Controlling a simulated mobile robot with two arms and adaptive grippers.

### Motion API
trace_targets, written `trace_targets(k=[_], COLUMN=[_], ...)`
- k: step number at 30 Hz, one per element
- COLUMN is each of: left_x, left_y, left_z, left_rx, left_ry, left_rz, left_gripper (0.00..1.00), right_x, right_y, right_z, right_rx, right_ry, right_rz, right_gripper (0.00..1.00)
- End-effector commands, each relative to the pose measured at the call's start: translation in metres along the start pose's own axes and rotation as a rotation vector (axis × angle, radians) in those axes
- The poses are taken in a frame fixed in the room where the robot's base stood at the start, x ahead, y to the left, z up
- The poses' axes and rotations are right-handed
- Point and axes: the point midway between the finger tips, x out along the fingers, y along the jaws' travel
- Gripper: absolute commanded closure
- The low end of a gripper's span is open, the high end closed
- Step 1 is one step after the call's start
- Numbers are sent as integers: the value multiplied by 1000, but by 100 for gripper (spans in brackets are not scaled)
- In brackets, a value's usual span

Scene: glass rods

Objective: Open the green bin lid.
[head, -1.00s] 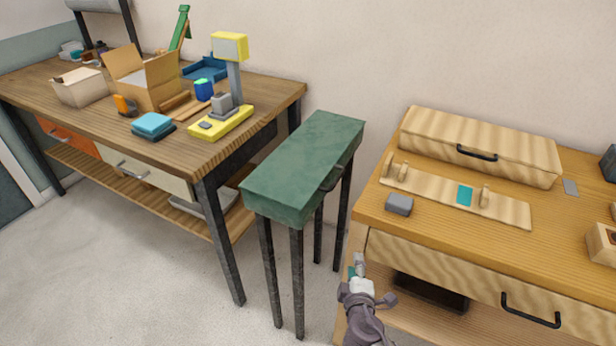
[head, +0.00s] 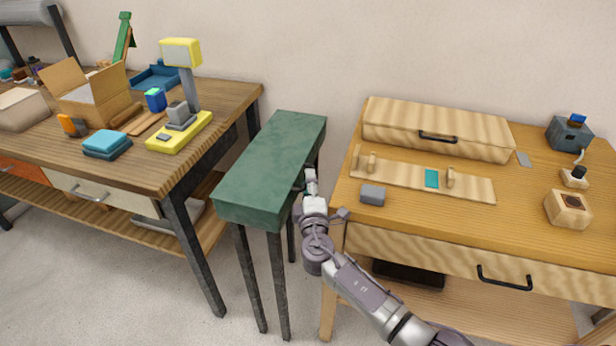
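The green bin (head: 262,165) is a long box on dark legs, standing between the two tables. Its lid looks closed, with no gap showing. A dark handle (head: 299,184) sits on its right side, partly hidden by my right gripper. My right gripper (head: 310,176) is at that side, close to the handle, its arm coming from the lower right. Whether its fingers touch or hold the handle, I cannot tell. My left gripper is not in view.
The right table (head: 515,215) has a wooden case (head: 440,128), a grey block (head: 372,194) and a board with pegs close to my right arm. The left workbench (head: 150,178) holds a yellow-based device (head: 180,132) and boxes. Floor is free at lower left.

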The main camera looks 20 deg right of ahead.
Motion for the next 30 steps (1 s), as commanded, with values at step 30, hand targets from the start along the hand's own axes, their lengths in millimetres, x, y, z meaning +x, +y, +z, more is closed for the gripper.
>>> trace_targets(k=[30], left_x=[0], left_y=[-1], left_z=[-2], left_rx=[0], left_ry=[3], left_rz=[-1], left_gripper=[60], right_x=[21], right_y=[-1], right_z=[0], right_rx=[0], right_ry=[0], right_rz=[-1], right_gripper=[100])
